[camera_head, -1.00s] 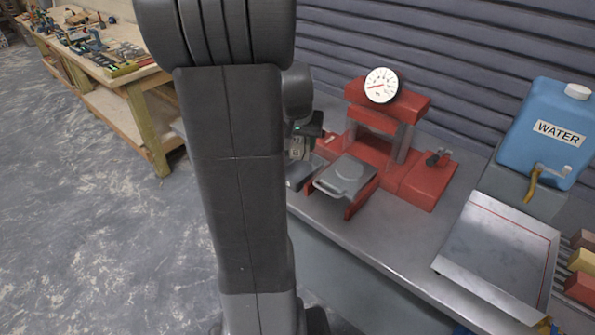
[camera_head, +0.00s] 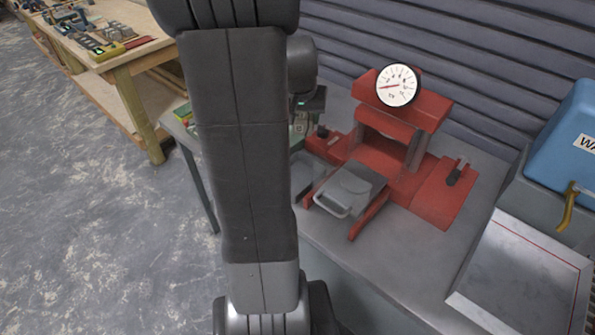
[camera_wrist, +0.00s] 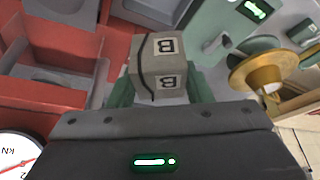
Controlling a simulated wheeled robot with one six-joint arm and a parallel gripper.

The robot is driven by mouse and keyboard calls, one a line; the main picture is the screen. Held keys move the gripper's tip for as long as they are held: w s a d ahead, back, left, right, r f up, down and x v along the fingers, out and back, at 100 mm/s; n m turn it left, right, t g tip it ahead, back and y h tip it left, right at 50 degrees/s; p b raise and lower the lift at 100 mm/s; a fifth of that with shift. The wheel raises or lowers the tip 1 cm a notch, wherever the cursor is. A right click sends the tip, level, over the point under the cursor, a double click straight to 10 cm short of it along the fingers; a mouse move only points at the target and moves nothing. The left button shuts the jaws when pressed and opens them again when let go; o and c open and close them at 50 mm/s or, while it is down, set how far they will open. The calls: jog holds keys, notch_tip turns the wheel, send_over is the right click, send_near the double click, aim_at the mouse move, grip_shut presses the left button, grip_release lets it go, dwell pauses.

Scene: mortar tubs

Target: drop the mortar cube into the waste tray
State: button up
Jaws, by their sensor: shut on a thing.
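In the wrist view my gripper (camera_wrist: 161,84) is shut on the mortar cube (camera_wrist: 148,50), with a green finger on each side. The cube is grey, bears two "B" labels and has a dark crack-like line down one face. Part of a grey surface shows beyond the cube in the wrist view.
The red press (camera_head: 405,125) with its dial gauge (camera_head: 396,86) and a grey handled plate (camera_head: 347,190) stands on the bench. A blue water container (camera_head: 575,135) and a metal-topped tray (camera_head: 525,270) are at right. A brass round piece (camera_wrist: 262,72) is near the cube's right.

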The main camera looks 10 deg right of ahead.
aim_at(303, 133)
jog(key=f, duration=0.2)
jog(key=f+b, duration=0.1)
jog(key=s+f+b, duration=0.1)
jog(key=f, duration=0.1)
jog(key=shift+a+f, duration=0.1)
jog(key=shift+f, duration=0.2)
notch_tip(303, 133, down, 7)
jog(key=b, duration=0.4)
jog(key=shift+r, duration=0.2)
jog(key=shift+w, duration=0.1)
jog(key=o, duration=1.2)
jog(key=shift+o, duration=0.2)
jog(key=v, duration=1.4)
jog(key=shift+b, duration=0.3)
jog(key=shift+f, duration=0.1)
